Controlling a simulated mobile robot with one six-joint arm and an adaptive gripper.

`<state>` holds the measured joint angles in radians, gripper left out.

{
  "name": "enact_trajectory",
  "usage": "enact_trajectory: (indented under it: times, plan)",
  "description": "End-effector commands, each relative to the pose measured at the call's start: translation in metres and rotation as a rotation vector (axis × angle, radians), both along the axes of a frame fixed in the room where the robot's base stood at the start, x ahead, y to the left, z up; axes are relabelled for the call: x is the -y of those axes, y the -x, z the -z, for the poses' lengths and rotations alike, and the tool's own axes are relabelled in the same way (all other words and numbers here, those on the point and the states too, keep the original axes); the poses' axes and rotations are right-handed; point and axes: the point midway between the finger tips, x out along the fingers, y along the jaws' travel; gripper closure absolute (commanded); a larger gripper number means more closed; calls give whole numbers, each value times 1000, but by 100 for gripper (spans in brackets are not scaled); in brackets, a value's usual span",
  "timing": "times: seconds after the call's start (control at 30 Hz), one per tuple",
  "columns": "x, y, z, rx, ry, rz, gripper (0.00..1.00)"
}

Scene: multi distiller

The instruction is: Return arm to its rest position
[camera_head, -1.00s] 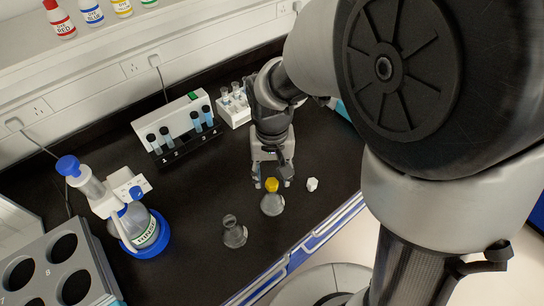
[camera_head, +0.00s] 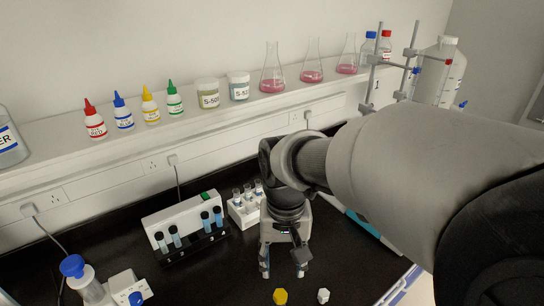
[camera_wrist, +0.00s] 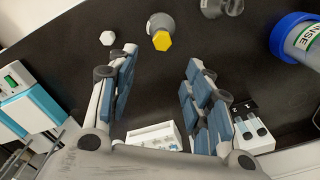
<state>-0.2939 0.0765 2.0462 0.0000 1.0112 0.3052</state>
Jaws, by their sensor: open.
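My gripper (camera_head: 283,271) points down over the black bench in the head view, with its two fingers apart and nothing between them. In the wrist view my gripper (camera_wrist: 152,90) also shows open and empty, with bare bench between the fingers. A yellow stopper (camera_head: 280,297) is at the bottom edge of the head view, just in front of the gripper. In the wrist view the yellow stopper (camera_wrist: 162,41) sits on a flask (camera_wrist: 160,22). A white stopper (camera_head: 323,296) lies to its right on the bench.
A white vial rack (camera_head: 243,215) stands just behind and left of my gripper. A device with blue vials (camera_head: 186,230) is further left. A dispenser bottle (camera_head: 88,284) stands at the lower left. Dropper bottles, jars and flasks (camera_head: 272,73) line the shelf (camera_head: 215,118).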

Motion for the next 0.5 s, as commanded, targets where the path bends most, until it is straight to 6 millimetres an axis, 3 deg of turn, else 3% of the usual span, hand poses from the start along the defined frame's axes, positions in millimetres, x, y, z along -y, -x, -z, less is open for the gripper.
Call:
enact_trajectory:
  times: [0.17,0.3,0.5]
  plan:
    - [28,23,-28,81,-19,6,54]
    - [60,60,-51,183,-28,4,54]
    - [91,109,-61,318,-15,-1,54]
